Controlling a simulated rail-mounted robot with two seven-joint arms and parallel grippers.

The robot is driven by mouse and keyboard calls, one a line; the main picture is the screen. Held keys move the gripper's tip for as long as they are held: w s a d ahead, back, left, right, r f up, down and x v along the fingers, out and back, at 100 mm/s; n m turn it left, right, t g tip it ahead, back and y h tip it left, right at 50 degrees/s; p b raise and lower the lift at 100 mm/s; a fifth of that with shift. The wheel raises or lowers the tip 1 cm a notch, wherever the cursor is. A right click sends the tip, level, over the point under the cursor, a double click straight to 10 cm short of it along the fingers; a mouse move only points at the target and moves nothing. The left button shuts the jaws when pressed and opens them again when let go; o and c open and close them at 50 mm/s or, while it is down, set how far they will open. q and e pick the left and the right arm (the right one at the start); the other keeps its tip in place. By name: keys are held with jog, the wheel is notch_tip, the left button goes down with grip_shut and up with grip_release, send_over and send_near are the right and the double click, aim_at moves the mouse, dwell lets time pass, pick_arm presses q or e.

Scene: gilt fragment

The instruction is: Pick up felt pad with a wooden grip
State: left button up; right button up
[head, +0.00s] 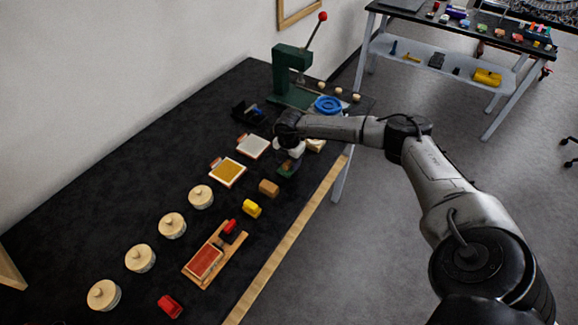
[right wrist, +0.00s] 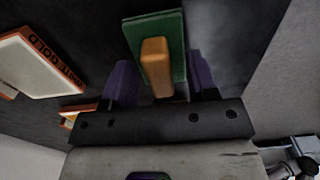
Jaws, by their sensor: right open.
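The felt pad is a green rectangular slab (right wrist: 172,28) with an upright wooden grip (right wrist: 156,66) on it, seen in the right wrist view. In the head view the green pad (head: 287,170) shows partly, below my right gripper (head: 289,157). My right gripper (right wrist: 162,78) is open, with one dark purple finger on each side of the wooden grip. I see gaps between fingers and grip and cannot tell the exact height. My left gripper is not in view.
Trays (head: 228,172) lie left of the pad. A wooden block (head: 268,188), a yellow piece (head: 251,208) and a red-pad tray (head: 205,262) lie nearer. Several lidded round pots (head: 172,226) line the left. A green press (head: 291,75) stands at the back.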

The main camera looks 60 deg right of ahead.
jog(key=shift+f, duration=0.15)
jog(key=shift+c, duration=0.8)
grip_shut()
jog(key=shift+r, duration=0.55)
jog(key=r, duration=0.3)
jog(key=shift+s+d+r+p, duration=0.15)
jog(key=shift+s+r+p, duration=0.1)
jog(key=shift+p, duration=0.1)
jog(key=s+d+r, duration=0.3)
jog(key=s+r, duration=0.3)
jog(key=s, duration=0.4)
jog(key=shift+s+r, duration=0.2)
jog(key=shift+s, duration=0.1)
